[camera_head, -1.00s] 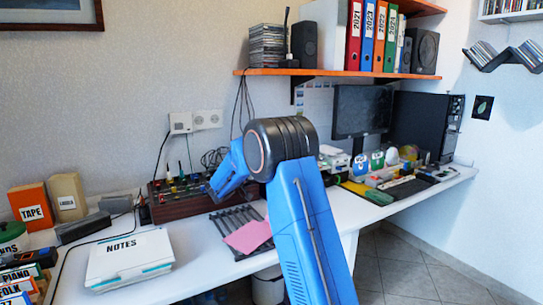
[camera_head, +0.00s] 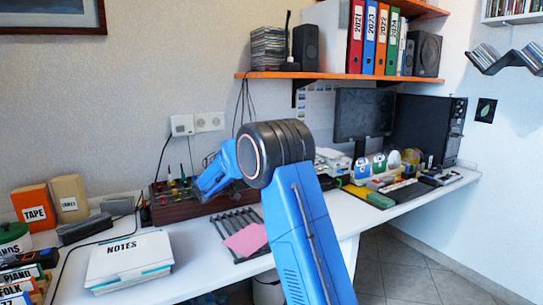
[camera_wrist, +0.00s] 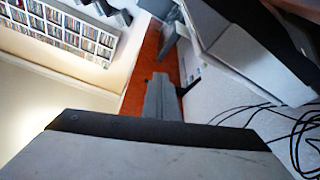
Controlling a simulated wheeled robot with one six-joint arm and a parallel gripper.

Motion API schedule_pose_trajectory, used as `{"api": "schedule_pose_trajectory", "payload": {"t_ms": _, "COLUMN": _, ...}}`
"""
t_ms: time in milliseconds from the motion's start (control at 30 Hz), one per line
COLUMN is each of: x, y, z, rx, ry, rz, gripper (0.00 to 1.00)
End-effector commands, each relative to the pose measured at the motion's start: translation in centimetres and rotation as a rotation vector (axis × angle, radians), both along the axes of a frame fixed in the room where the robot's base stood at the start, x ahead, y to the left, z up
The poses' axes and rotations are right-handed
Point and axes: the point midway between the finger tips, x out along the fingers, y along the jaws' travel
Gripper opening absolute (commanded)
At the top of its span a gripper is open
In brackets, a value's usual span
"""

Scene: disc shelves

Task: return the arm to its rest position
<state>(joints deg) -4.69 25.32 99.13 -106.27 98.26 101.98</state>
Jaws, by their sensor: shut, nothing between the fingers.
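My arm (camera_head: 300,235) rises from the bottom of the head view as a blue link to a dark, ribbed joint (camera_head: 285,150). A short blue forearm link (camera_head: 218,172) slants down to the left from this joint, over the back of the desk. The gripper itself is hidden in the head view. In the wrist view my gripper (camera_wrist: 161,92) shows as a narrow grey shape beyond a broad grey body with a dark edge. It is shut and holds nothing.
The white desk (camera_head: 205,250) bears a notes box (camera_head: 128,262), a dark rack (camera_head: 222,222) with a pink sheet (camera_head: 245,239), and a control box with knobs (camera_head: 175,208) close to my forearm. An orange shelf (camera_head: 330,75) with binders hangs above. A monitor (camera_head: 362,113) stands right.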

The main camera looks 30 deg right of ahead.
Motion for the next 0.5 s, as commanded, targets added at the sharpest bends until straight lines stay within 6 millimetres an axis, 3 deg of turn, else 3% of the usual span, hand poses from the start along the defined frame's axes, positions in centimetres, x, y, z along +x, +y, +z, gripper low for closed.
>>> {"api": "schedule_pose_trajectory", "payload": {"t_ms": 200, "x": 0.0, "y": 3.2, "z": -1.2, "rx": 0.001, "ry": 0.001, "rz": 0.002, "gripper": 0.0}}
{"api": "schedule_pose_trajectory", "payload": {"t_ms": 500, "x": 0.0, "y": 4.5, "z": -1.7, "rx": 0.0, "ry": 0.0, "rz": 0.0, "gripper": 0.0}}
